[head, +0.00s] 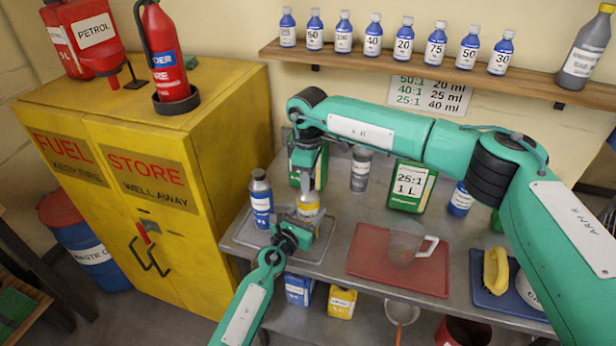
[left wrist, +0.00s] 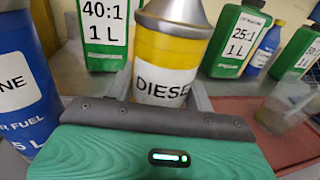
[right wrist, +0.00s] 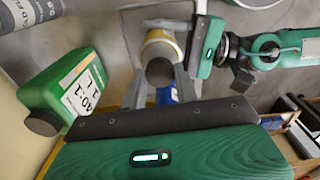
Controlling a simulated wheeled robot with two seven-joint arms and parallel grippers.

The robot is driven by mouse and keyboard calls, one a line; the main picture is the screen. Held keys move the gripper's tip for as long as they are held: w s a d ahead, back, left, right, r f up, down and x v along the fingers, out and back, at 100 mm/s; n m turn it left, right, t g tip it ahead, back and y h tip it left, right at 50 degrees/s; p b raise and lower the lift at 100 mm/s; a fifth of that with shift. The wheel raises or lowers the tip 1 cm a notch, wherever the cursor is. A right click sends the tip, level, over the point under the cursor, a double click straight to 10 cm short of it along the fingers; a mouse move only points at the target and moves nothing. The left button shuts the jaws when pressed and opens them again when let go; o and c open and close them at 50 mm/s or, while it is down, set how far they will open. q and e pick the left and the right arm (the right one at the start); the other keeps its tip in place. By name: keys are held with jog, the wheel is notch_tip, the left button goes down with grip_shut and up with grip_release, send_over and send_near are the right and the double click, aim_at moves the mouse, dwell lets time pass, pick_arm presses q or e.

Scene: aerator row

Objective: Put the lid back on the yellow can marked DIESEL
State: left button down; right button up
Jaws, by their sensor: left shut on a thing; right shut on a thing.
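The yellow can marked DIESEL (left wrist: 165,68) has a silver shoulder and stands upright on the bench's left part. It also shows in the head view (head: 307,207). My left gripper (head: 308,226) is shut on the can low on its body. My right gripper (head: 307,182) points down right above the can and is shut on a dark round lid (right wrist: 160,72). In the right wrist view the lid lies in front of the can's top (right wrist: 163,42). Whether the lid touches the neck is hidden.
A blue can (head: 261,200) stands close left of the yellow can. Green cans marked 40:1 (left wrist: 104,28) and 25:1 (head: 411,187) and a grey bottle (head: 361,170) stand behind. A clear jug (head: 404,246) stands on a red mat (head: 370,262) to the right.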

jog(key=o, duration=1)
jog(key=shift+r, duration=0.15)
jog(key=shift+r, duration=2.15)
jog(key=shift+c, duration=0.2)
